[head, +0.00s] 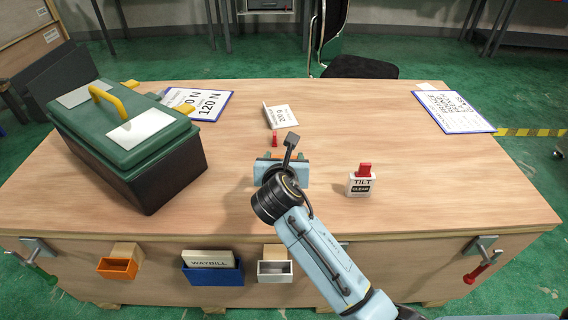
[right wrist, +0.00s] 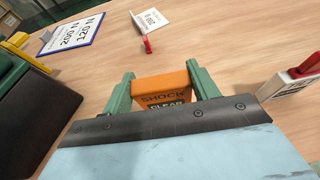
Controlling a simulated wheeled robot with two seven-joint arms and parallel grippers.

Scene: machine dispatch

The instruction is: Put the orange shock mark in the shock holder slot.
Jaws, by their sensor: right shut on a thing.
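The orange shock mark (right wrist: 164,93), a block lettered SHOCK and CLEAR, is between the green fingers of my right gripper (right wrist: 161,88) in the right wrist view. The fingers are shut on its sides. In the head view my right gripper (head: 268,156) is over the middle of the table, and its wrist hides the mark. An orange open-topped holder (head: 117,269) is on the table's front face at the left; I see no label naming it the shock holder. A white holder (head: 274,270) is on the same face, farther right. My left gripper is not in view.
A TILT CLEAR mark (head: 360,184) with a red top stands right of my gripper. A green toolbox (head: 125,135) fills the table's left. A blue holder (head: 212,275) with a waybill sits between the other holders. A folded card (head: 280,116) stands behind; a clipboard (head: 454,112) lies right.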

